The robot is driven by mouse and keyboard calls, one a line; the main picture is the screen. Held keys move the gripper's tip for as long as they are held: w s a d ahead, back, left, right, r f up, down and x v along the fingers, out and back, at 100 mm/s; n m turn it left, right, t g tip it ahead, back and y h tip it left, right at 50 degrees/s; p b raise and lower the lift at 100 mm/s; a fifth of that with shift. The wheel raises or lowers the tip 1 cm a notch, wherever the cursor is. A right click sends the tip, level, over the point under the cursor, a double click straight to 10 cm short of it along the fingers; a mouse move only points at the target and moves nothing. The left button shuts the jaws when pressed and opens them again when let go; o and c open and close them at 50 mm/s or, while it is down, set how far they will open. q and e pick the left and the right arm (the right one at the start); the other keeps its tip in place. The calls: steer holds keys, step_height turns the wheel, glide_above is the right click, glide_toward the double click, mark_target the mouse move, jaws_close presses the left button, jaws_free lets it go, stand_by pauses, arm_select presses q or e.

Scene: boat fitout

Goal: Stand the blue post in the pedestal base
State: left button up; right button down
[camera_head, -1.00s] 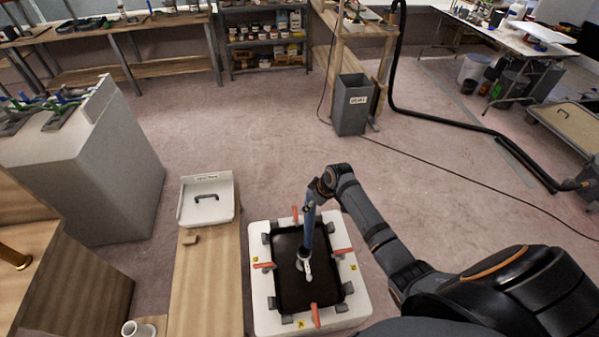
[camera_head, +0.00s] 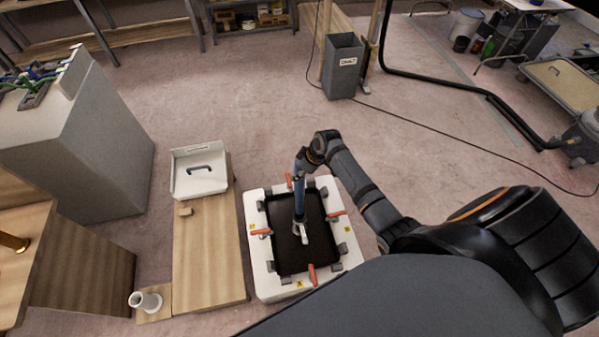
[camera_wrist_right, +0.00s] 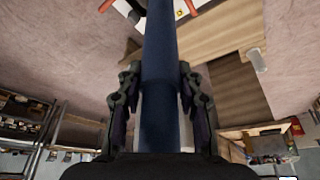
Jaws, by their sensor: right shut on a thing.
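The blue post (camera_head: 299,200) hangs roughly upright from my right arm, over the black middle of a white clamped frame. In the right wrist view my right gripper (camera_wrist_right: 159,82) is shut around the blue post (camera_wrist_right: 160,50), with one dark finger on each side. A small light piece (camera_head: 301,230) shows at the post's lower end; I cannot tell whether it belongs to the post. A white flanged socket, seemingly the pedestal base (camera_head: 151,300), stands on a small wooden board at lower left, apart from the post. My left gripper is not in view.
The white frame (camera_head: 262,284) carries several red-handled clamps around a black recess. Left of it lies a wooden platform (camera_head: 208,255) with a white tray (camera_head: 199,188) at its far end. A grey bin (camera_head: 343,75) and a black hose stand beyond; the floor between is open.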

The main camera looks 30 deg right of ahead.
steer(key=shift+f+b, duration=2.75)
steer(key=shift+f, duration=0.8)
steer(key=shift+f+b, duration=3.85)
steer(key=shift+f, duration=1.55)
steer(key=c, duration=0.8)
jaws_free()
steer(key=shift+f, duration=0.1)
steer(key=v, duration=1.2)
